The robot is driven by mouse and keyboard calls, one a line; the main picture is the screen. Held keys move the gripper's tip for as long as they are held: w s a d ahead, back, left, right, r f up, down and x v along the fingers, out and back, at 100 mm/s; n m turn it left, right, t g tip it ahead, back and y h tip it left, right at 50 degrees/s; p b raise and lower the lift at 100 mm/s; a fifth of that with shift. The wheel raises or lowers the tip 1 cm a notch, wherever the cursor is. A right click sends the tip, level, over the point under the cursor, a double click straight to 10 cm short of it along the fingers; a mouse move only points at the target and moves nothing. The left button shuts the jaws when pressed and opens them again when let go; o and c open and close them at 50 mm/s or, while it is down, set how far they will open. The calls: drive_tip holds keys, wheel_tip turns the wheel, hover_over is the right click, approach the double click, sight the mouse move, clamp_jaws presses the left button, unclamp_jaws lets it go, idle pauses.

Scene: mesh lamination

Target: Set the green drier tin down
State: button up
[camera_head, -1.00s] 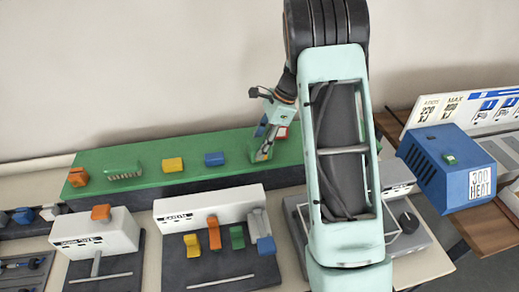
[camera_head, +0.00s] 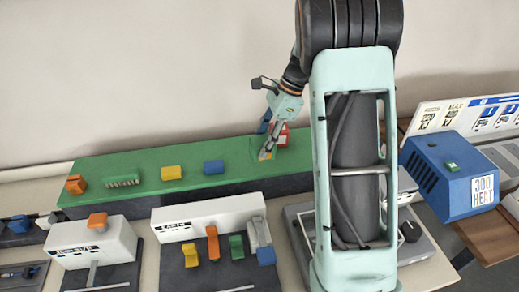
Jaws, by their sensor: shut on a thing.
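My gripper (camera_head: 267,151) is over the right part of the long green shelf top (camera_head: 135,198), its fingers pointing down and slightly left. It is shut on the green drier tin, which is small and hard to tell from the green surface behind it. I cannot tell whether the tin touches the shelf top. A yellow patch shows by the fingertips. A red thing (camera_head: 282,136) is just right of the gripper, partly hidden by it.
A blue block (camera_head: 213,167), a yellow block (camera_head: 172,173), a green brush-like piece (camera_head: 122,181) and an orange piece (camera_head: 75,185) stand along the shelf. White stations (camera_head: 208,217) are in front. A blue heater box (camera_head: 450,175) is at the right. My arm hides the shelf's right end.

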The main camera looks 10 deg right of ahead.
drive_tip(key=s+d+r+b, duration=0.2)
drive_tip(key=s+r, duration=0.5)
drive_tip(key=s, duration=0.4)
wheel_tip(320, 180, down, 12)
drive_tip(key=w+a+n+g+h+p, duration=0.2)
drive_tip(key=n+g+h+p, duration=0.2)
drive_tip(key=n, duration=1.3)
drive_tip(key=shift+a+f+n+h+p, duration=0.2)
drive_tip(key=shift+n+h+p, duration=0.1)
drive_tip(key=shift+n, duration=0.1)
drive_tip(key=shift+g, duration=0.3)
